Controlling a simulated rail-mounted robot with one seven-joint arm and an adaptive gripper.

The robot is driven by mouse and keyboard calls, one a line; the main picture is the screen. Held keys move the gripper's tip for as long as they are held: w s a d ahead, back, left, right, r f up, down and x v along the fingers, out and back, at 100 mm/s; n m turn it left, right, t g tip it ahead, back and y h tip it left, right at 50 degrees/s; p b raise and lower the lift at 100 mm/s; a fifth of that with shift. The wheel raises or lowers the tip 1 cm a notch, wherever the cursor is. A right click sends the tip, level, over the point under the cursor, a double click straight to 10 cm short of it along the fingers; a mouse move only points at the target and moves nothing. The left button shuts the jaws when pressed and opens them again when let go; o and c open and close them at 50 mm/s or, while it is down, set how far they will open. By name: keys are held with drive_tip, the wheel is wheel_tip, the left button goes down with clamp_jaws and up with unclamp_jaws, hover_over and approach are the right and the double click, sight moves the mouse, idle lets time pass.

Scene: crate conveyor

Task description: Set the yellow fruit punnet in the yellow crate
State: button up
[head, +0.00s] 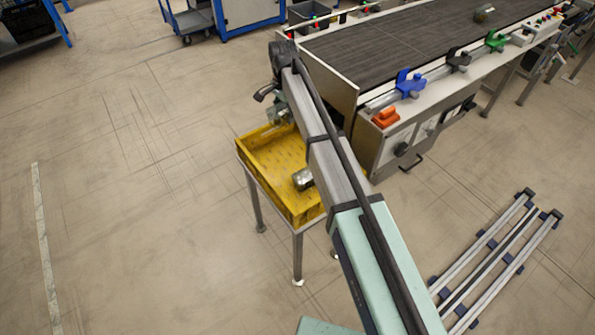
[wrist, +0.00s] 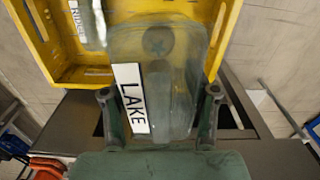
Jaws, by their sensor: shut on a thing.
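My gripper (wrist: 158,93) is shut on a clear, grey-green container (wrist: 185,50), with one finger at each side. It has a white label reading LAKE and a dark star mark; I see no yellow on it. The yellow crate (wrist: 225,45) lies behind and below it in the wrist view. In the head view the yellow crate (head: 270,188) stands on a metal-legged stand, and my gripper (head: 277,115) is at its far end, partly hidden by my arm. How high the container is above the crate floor is unclear.
Another labelled clear item (wrist: 88,22) lies in the crate, and a greyish item (head: 303,179) shows in its near part. The conveyor (head: 410,45) stands close to the right, with coloured clamps (head: 410,84) along its edge. Open floor lies left.

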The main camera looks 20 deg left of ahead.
sight(287, 158)
drive_tip(key=shift+f+m, duration=0.2)
drive_tip(key=shift+m, duration=0.3)
wheel_tip(287, 158, down, 20)
drive_tip(key=p, duration=0.3)
drive_tip(key=shift+w+r+p, duration=0.1)
drive_tip(key=shift+r+p, duration=0.1)
drive_tip(key=shift+p, duration=0.1)
drive_tip(key=shift+f, duration=0.2)
drive_tip(key=o, duration=1.2)
drive_tip(key=shift+r, duration=0.1)
wheel_tip(287, 158, up, 12)
drive_tip(key=b, duration=0.2)
drive_tip(key=shift+r+b, duration=0.15)
drive_tip(key=shift+b, duration=0.25)
